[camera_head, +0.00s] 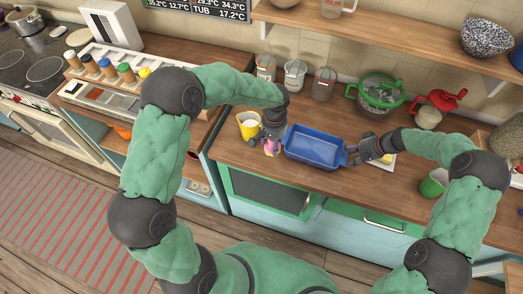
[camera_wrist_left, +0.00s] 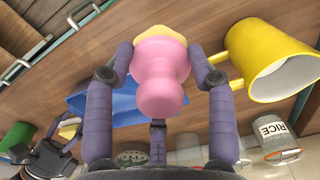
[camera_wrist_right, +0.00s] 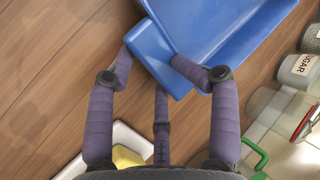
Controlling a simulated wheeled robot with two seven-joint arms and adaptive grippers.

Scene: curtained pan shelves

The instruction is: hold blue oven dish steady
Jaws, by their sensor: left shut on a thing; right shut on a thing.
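The blue oven dish (camera_head: 314,148) sits on the wooden counter and looks empty. My right gripper (camera_head: 354,154) is shut on its right end; in the right wrist view the fingers close around a corner of the blue dish (camera_wrist_right: 200,30). My left gripper (camera_head: 272,140) is just left of the dish, shut on a pink thing with a yellow end (camera_wrist_left: 165,75). The yellow end points away from my left wrist, and part of it is hidden. The dish also shows behind the left fingers in the left wrist view (camera_wrist_left: 98,100).
A yellow mug (camera_head: 249,125) stands just left of my left gripper. A white tray (camera_wrist_right: 95,155) with a yellow block (camera_wrist_right: 127,156) lies by my right gripper. Jars, a green colander (camera_head: 378,92) and a red-topped jar line the back. A green cup (camera_head: 433,183) stands at right.

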